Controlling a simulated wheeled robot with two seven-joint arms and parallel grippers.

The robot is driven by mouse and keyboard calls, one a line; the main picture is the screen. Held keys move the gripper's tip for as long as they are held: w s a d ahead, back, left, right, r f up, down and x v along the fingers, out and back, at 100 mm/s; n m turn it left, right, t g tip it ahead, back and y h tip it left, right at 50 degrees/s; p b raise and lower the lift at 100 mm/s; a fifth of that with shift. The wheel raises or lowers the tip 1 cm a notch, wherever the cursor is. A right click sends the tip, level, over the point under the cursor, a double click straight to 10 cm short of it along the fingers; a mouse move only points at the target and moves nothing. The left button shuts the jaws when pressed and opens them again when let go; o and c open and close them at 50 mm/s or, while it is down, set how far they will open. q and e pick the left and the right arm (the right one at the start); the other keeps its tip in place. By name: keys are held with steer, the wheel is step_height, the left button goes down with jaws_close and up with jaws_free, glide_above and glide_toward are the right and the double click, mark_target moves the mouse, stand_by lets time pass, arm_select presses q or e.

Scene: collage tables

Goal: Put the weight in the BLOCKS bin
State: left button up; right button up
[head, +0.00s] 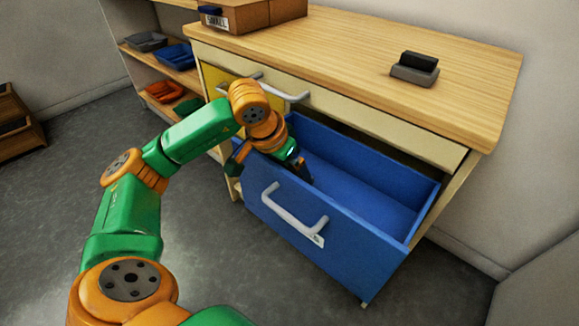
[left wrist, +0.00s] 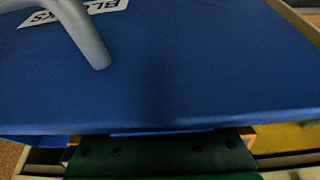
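A blue drawer (head: 345,180) is pulled out of the wooden cabinet. Its front carries a grey handle (head: 292,215), and in the left wrist view the front (left wrist: 190,75) has a white label (left wrist: 72,12) reading BLOCKS, upside down and partly behind the handle. The visible part of the drawer's inside looks empty. My left gripper (head: 270,165) is at the drawer's left end, with one dark finger over the inside and another dark part near the left edge; it looks open and empty. I cannot make out a weight for certain. My right gripper is out of view.
On the wooden top (head: 350,45) stand a dark block in a grey holder (head: 414,70) and a cardboard box (head: 240,15) labelled SMALL. Shelves at the left hold grey, blue, orange and green trays. A yellow drawer (head: 213,78) sits beside the blue one.

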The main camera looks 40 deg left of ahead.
arm_select(q)
steer(key=shift+r, duration=0.35)
steer(key=p+v, duration=0.3)
steer(key=v, duration=0.8)
steer(key=shift+s+r, duration=0.2)
steer(key=shift+r, duration=0.1)
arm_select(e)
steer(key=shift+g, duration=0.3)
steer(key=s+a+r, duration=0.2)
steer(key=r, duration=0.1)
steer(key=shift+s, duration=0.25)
arm_select(q)
steer(key=shift+p, duration=0.3)
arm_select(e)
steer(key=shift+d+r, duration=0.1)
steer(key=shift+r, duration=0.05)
